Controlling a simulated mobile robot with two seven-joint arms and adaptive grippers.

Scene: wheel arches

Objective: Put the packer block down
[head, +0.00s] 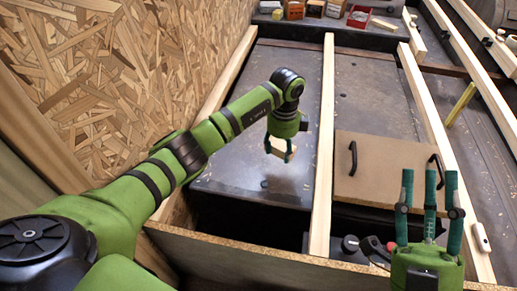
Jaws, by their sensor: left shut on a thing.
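The packer block (279,150) is a small pale wooden piece in the head view. My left gripper (281,153) is shut on it and points down. The block is over the dark grey panel (235,165), between two pale wooden beams. A dark shadow lies on the panel below it, and the block looks clear of the surface. My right gripper (430,178) is at the lower right with its fingers pointing up, apart and empty.
A brown board (378,165) with two black handles lies right of the middle beam (323,150). Another beam (436,130) runs further right. A chipboard wall (100,75) stands at left. A red tray (358,17) and small boxes are at the back. A dark gap lies in front.

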